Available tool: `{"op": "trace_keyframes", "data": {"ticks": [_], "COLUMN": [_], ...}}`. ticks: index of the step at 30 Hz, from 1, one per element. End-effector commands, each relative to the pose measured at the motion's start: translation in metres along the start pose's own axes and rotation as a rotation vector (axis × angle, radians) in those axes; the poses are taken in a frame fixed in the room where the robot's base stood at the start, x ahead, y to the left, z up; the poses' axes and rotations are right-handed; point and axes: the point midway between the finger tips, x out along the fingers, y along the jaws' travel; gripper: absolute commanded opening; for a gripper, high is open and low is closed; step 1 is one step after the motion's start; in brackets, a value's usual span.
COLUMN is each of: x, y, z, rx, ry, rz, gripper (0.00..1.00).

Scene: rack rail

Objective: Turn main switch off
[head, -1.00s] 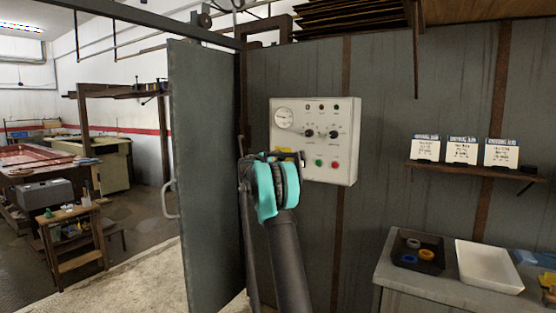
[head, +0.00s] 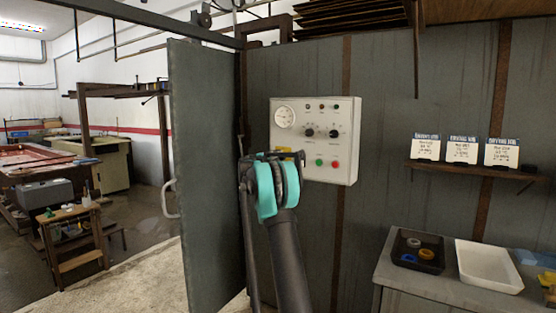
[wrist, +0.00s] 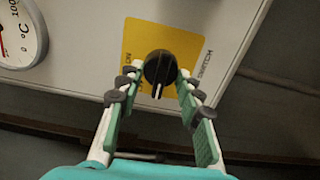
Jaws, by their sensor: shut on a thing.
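The main switch is a round black knob (wrist: 160,66) with a pale pointer mark toward the bottom of the wrist view. It sits on a yellow plate (wrist: 143,40) lettered "SWITCH", on the pale control box (head: 341,140). In the head view, part of the yellow plate (head: 284,149) shows at the box's lower left, and my arm hides the knob. My gripper (wrist: 158,74) has one finger on each side of the knob and is shut on it. The fingertips are mostly hidden behind my teal wrist in the head view.
A temperature dial (head: 284,117) is at the box's upper left. A grey door (head: 205,175) stands open at left. A bench (head: 385,275) with trays is at lower right.

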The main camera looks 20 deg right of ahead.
Motion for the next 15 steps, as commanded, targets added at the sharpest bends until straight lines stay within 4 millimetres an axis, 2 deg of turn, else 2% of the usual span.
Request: {"op": "trace_keyframes", "data": {"ticks": [4,5,9,15], "x": [-0.0006,-0.0006,-0.0005,-0.0002], "y": [-0.0007,-0.0007,-0.0006,-0.0003], "z": [-0.0008,-0.0008,-0.0007,-0.0004], "rx": [0.001,0.001,0.001,0.001], "ry": [0.001,0.001,0.001,0.001], "rz": [-0.001,-0.001,-0.001,0.0], "gripper": [0.07,0.37,0.54,0.56]}}
